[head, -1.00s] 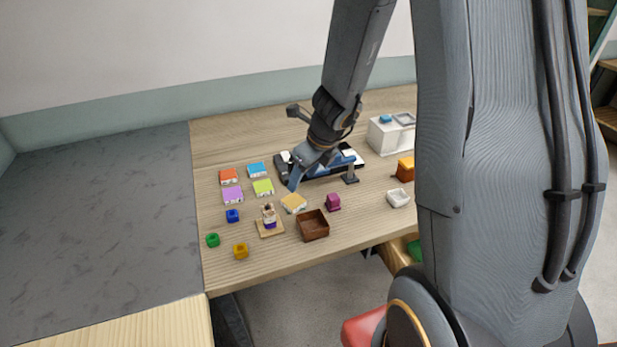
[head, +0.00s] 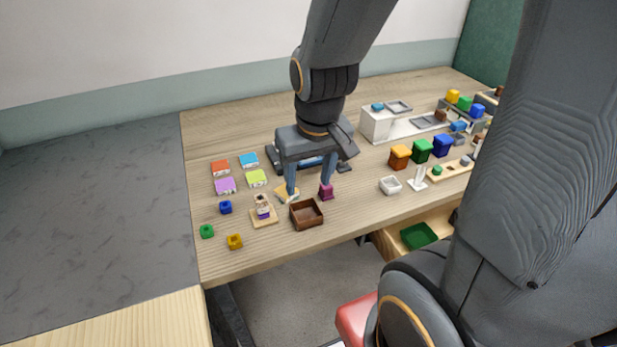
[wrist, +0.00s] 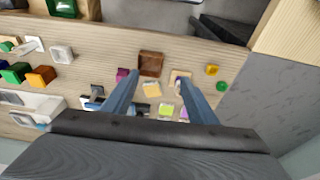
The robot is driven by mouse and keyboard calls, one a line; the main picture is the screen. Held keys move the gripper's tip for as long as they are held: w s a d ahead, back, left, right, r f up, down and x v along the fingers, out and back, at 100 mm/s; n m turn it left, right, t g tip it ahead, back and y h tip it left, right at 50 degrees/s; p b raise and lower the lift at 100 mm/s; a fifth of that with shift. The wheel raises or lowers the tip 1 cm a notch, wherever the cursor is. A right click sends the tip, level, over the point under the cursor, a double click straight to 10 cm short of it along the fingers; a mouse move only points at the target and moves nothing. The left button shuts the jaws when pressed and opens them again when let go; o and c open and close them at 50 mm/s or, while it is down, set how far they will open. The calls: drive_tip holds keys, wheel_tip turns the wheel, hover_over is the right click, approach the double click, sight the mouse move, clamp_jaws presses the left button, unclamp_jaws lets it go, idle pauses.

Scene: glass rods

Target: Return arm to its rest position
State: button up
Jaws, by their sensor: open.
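My gripper (head: 309,187) hangs over the wooden table (head: 330,230) with its two blue-grey fingers pointing down. It is open and nothing shows between the fingers. In the head view the fingers appear in front of a pale yellow piece (head: 282,192) and beside a magenta block (head: 326,192), close to a brown open box (head: 306,214). In the wrist view the fingers (wrist: 153,84) are spread wide, with the brown box (wrist: 151,64) and the yellow piece (wrist: 152,89) seen below and between them. My gripper partly hides a dark rack (head: 272,157) behind it.
A small figure on a wooden base (head: 264,214), several coloured tiles (head: 225,186) and small blocks (head: 235,241) lie on the left. Orange (head: 400,156), green and blue boxes, a white dish (head: 390,185) and a white station (head: 376,125) stand on the right. A drawer (head: 405,241) is open below.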

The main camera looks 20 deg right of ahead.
drive_tip(key=shift+f, duration=0.1)
wheel_tip(320, 180, down, 9)
drive_tip(key=g+b, duration=0.1)
drive_tip(key=b, duration=0.7)
